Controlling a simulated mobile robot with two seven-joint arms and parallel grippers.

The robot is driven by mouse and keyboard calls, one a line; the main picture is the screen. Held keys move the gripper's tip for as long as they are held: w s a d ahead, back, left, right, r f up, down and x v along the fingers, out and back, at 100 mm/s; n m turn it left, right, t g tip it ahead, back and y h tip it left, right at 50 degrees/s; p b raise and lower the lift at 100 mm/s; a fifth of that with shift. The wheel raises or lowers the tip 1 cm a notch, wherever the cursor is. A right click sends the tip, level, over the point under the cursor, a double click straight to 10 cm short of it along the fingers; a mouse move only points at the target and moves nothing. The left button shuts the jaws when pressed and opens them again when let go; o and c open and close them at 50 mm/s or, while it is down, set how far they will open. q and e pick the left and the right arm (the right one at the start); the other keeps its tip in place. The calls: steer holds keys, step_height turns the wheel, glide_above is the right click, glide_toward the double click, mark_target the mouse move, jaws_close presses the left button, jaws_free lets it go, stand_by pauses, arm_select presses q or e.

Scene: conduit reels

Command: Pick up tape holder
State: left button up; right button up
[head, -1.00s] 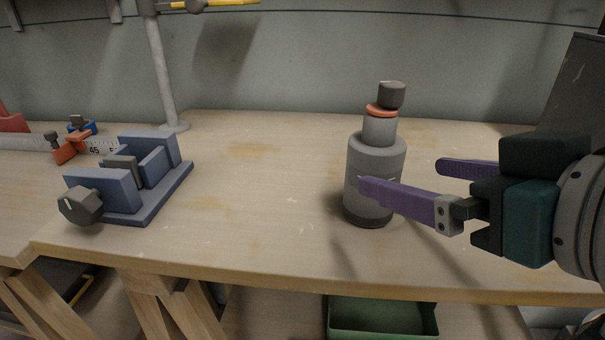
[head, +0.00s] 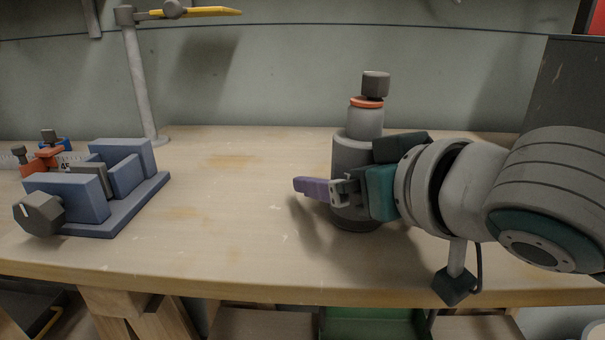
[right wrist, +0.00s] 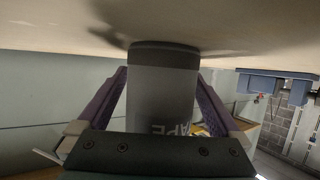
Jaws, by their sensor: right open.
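The tape holder (head: 352,150) is a grey upright cylinder with a narrower neck, an orange ring and a dark knob on top, standing on the bench. In the right wrist view the grey body (right wrist: 162,90) carries partly visible lettering, "APE". My right gripper (head: 318,187) is open, its purple fingers extending past the lower body. The right wrist view shows one finger on each side of the body, with a gap that is hard to judge. In the head view the far finger is hidden. My left gripper is not in view.
A blue clamp fixture (head: 122,205) with a dark knob stands on the left of the wooden bench (head: 225,240). Behind it is a grey post stand (head: 137,80) with a yellow arm. A green bin (head: 375,325) is below the front edge. The bench between fixture and holder is clear.

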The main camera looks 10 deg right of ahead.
steer(key=c, duration=1.5)
steer(key=shift+c, duration=0.2)
steer(key=shift+r, duration=0.15)
